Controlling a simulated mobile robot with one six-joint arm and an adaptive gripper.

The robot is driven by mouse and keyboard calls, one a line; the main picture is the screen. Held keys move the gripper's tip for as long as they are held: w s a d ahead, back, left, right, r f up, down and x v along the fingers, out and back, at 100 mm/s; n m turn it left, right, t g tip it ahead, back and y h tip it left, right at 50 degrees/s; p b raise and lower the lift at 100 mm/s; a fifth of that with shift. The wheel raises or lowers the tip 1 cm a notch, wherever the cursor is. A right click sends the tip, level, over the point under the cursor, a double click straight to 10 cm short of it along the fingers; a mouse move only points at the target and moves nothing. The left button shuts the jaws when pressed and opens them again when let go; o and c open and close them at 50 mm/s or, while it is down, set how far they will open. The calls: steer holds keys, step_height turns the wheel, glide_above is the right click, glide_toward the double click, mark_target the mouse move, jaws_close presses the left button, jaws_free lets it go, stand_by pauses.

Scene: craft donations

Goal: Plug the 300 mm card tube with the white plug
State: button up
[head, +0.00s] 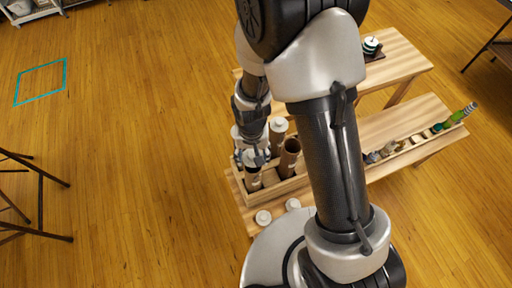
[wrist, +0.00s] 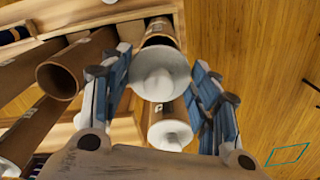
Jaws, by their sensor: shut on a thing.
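My gripper (head: 254,158) is over the left part of the wooden rack, shut on a white plug (wrist: 160,76) between its two blue-grey fingers. The plug is in line with the mouth of a brown card tube (wrist: 160,27) and hides it. I cannot tell whether the plug is seated or just above the rim. The same tube (head: 254,182) stands upright below the gripper in the head view. Its length label is not readable, so I cannot tell whether it is the 300 mm one.
An open card tube (head: 289,158) stands to the right, and a white-capped tube (head: 278,130) behind. Two loose white plugs (head: 263,217) (head: 293,204) lie on the bench in front of the rack (head: 245,200). A long tray of small items (head: 403,146) lies to the right.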

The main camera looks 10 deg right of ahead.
mark_target(252, 156)
steer(key=shift+f+b, duration=1.8)
steer(key=shift+f, duration=0.8)
steer(key=shift+r, duration=0.2)
steer(key=shift+r+p, duration=0.45)
steer(key=shift+r, duration=0.05)
steer(key=shift+r, duration=0.2)
stand_by(0.4)
steer(key=shift+r+p, duration=0.6)
steer(key=shift+r, duration=0.15)
stand_by(0.7)
